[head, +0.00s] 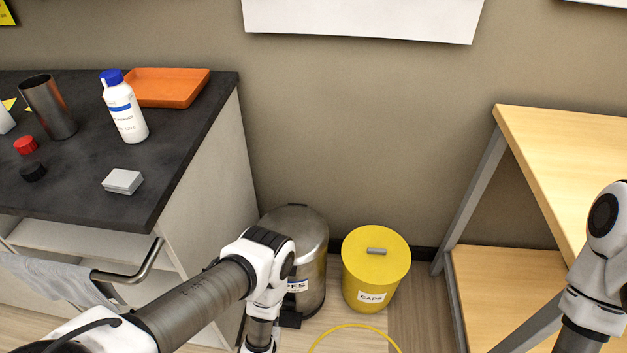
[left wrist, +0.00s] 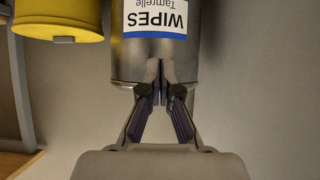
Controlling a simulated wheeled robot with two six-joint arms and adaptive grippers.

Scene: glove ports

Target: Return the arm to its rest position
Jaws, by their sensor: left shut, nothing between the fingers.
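My left arm (head: 200,301) comes in from the left in the head view and bends downward in front of the metal WIPES bin (head: 312,262). Its gripper is below the head picture's edge. In the left wrist view my left gripper (left wrist: 161,95) is shut and empty, its fingertips together in front of the bin (left wrist: 203,62), which appears upside down. I cannot tell whether they touch it. My right arm (head: 597,275) shows at the right edge of the head view; its gripper is out of view.
A yellow CAPS bin (head: 365,275) with a closed lid stands beside the metal bin. A dark counter (head: 80,215) at left holds a white bottle (head: 126,115), an orange tray (head: 165,88) and a metal cup (head: 55,110). A wooden table (head: 560,150) stands at right.

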